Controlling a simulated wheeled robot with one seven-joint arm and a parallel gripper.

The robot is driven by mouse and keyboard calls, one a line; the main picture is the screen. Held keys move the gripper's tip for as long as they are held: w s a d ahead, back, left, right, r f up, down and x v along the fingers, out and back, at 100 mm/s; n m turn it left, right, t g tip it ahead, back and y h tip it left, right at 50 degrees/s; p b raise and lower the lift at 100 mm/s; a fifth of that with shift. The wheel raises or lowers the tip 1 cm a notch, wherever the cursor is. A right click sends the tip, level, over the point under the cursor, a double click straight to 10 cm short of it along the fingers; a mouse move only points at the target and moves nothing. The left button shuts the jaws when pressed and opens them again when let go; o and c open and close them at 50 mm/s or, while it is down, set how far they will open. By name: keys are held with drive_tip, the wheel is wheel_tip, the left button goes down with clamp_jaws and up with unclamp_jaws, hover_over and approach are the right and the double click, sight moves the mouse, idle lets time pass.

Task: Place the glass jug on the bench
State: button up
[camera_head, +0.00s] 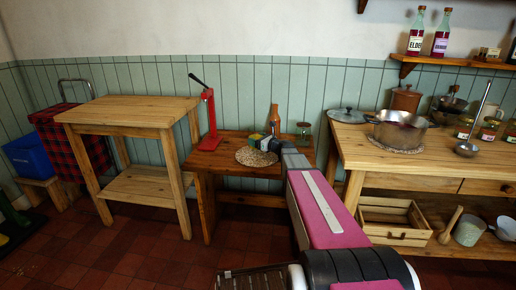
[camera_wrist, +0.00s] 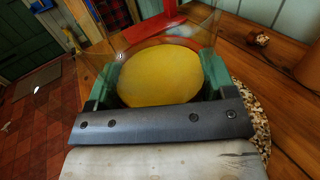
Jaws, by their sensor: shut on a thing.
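My gripper (camera_head: 268,145) is over the low wooden bench (camera_head: 226,162) in the middle of the head view. In the wrist view its green fingers are shut on the clear glass jug (camera_wrist: 122,57), one finger on each side. A yellow round surface (camera_wrist: 160,74) shows inside or through the glass. In the head view the jug is mostly hidden by my gripper, with a small yellow patch (camera_head: 256,137) showing. I cannot tell whether the jug touches the mat or bench.
A red lever tool (camera_head: 209,121) stands at the bench's left. A brown bottle (camera_head: 275,119) and a small jar (camera_head: 303,131) stand behind my gripper. A taller wooden table (camera_head: 128,111) is left with a bare top. The right counter (camera_head: 369,151) carries a pot (camera_head: 400,133).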

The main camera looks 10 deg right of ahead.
drive_tip(key=shift+w+d+f, duration=0.25)
drive_tip(key=shift+w+f, duration=0.05)
drive_tip(key=shift+w, duration=0.2)
drive_tip(key=shift+w+d+f, duration=0.2)
drive_tip(key=shift+w+f, duration=0.1)
drive_tip(key=shift+w, duration=0.15)
drive_tip(key=shift+s+f, duration=0.1)
drive_tip(key=shift+f, duration=1.9)
drive_tip(key=o, duration=1.4)
drive_tip(key=shift+f, duration=0.15)
drive_tip(key=shift+o, duration=0.2)
drive_tip(key=shift+r, duration=0.2)
drive_tip(key=v, duration=1.2)
